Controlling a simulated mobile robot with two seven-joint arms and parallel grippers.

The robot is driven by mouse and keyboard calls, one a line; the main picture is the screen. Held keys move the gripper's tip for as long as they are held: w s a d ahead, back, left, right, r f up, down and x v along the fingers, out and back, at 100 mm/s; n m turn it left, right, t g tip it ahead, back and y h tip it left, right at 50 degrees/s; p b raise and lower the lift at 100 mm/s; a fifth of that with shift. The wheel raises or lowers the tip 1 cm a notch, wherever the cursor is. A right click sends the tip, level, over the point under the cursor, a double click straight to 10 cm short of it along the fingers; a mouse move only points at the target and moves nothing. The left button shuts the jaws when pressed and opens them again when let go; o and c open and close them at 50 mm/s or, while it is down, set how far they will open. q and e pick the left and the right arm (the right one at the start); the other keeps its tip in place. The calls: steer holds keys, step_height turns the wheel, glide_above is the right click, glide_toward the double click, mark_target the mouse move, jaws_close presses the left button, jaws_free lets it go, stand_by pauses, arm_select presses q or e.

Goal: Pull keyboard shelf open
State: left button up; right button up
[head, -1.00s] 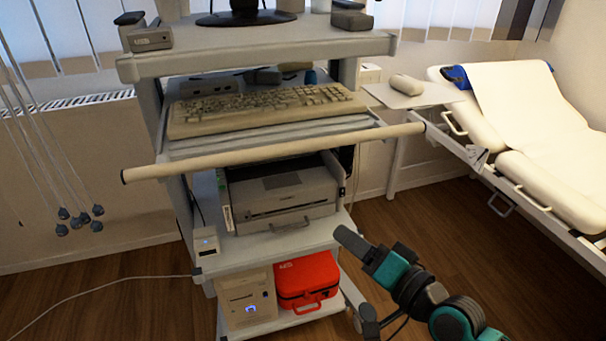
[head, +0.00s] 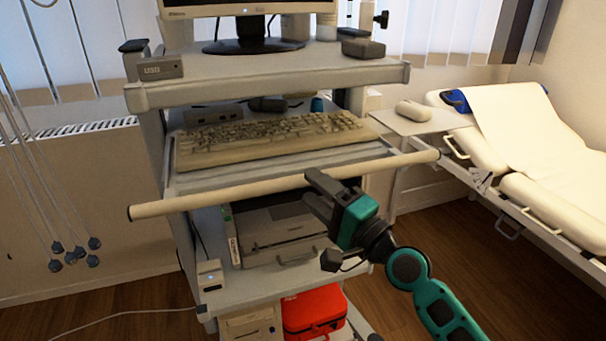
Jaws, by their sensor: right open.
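The keyboard shelf (head: 215,181) is a grey tray in the middle of the cart, below its top shelf. A beige keyboard (head: 270,140) lies on it. A long cream bar (head: 230,194) runs across the shelf's front and reaches past both sides. My right gripper (head: 313,190) is open and empty, with its fingers pointing left and up. It overlaps the lower edge of the bar right of its middle in the picture. I cannot tell whether it touches the bar. My left gripper is not in view.
A printer (head: 280,235) stands on the shelf below, partly behind my right gripper. A red case (head: 313,312) sits at the bottom. A monitor (head: 250,8) stands on top. A side tray with a mouse (head: 413,110) and a white couch (head: 550,150) are at right.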

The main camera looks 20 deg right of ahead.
mark_target(307, 185)
steer(key=shift+x, duration=1.9)
steer(key=shift+c, duration=0.4)
jaws_close()
